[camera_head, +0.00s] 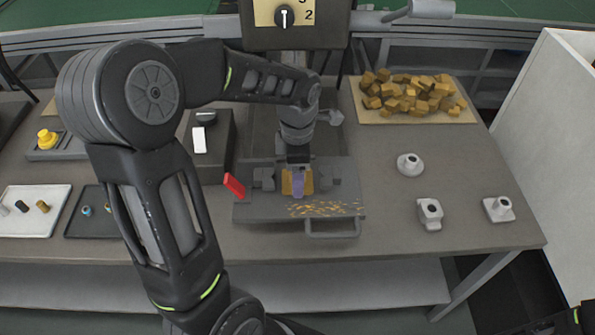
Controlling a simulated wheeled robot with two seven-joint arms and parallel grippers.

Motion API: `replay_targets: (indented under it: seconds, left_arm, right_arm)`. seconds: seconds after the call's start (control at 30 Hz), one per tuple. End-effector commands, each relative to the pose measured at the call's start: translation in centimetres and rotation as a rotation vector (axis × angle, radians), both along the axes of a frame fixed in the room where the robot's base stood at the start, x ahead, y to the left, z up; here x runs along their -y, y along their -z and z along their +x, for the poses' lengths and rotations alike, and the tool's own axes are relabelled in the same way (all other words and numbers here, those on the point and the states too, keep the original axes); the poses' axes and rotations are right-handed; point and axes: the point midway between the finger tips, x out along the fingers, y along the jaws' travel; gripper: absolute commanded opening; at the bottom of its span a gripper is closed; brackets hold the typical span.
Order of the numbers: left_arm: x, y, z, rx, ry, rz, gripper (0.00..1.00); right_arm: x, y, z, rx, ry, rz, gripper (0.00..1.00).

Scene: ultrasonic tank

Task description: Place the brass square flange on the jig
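A brass-coloured piece (286,183) with a purple part (298,185) in its middle sits at the fixture in the centre, between two grey blocks. I cannot make out whether it is the square flange. The grey fixture plate (262,213), seemingly the jig, carries brass shavings at its front right. My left gripper (298,168) points down directly above the brass piece, at or touching it. Its fingers are small and dark, so whether they are open or shut on it is unclear. My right gripper is out of view; only a dark piece of my arm shows at the bottom right corner.
Three pale metal fittings (410,164) (430,212) (498,208) stand on the right of the table. A board (468,118) with many brass-coloured chunks lies behind them. A red handle (234,185) sticks up left of the fixture. Trays (58,194) are at the left.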

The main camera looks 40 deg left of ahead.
Motion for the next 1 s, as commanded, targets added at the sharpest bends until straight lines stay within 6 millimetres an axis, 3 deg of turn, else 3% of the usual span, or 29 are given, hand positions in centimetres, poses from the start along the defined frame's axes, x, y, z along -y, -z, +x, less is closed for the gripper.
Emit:
replay_targets:
  seconds: [0.37,0.4,0.67,1.0]
  left_arm:
    - [-0.01,0.34,0.12,0.004,0.000,0.000,0.00]
    - [-0.01,0.46,0.04,0.001,0.000,0.000,0.68]
    - [-0.02,0.35,0.04,0.001,0.000,0.000,0.89]
    - [-0.02,-0.10,0.04,0.001,0.000,0.000,0.89]
  right_arm:
    - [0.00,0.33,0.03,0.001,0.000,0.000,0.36]
    - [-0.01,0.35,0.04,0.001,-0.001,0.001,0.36]
    - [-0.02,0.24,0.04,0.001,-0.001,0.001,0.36]
    - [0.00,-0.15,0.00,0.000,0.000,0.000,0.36]
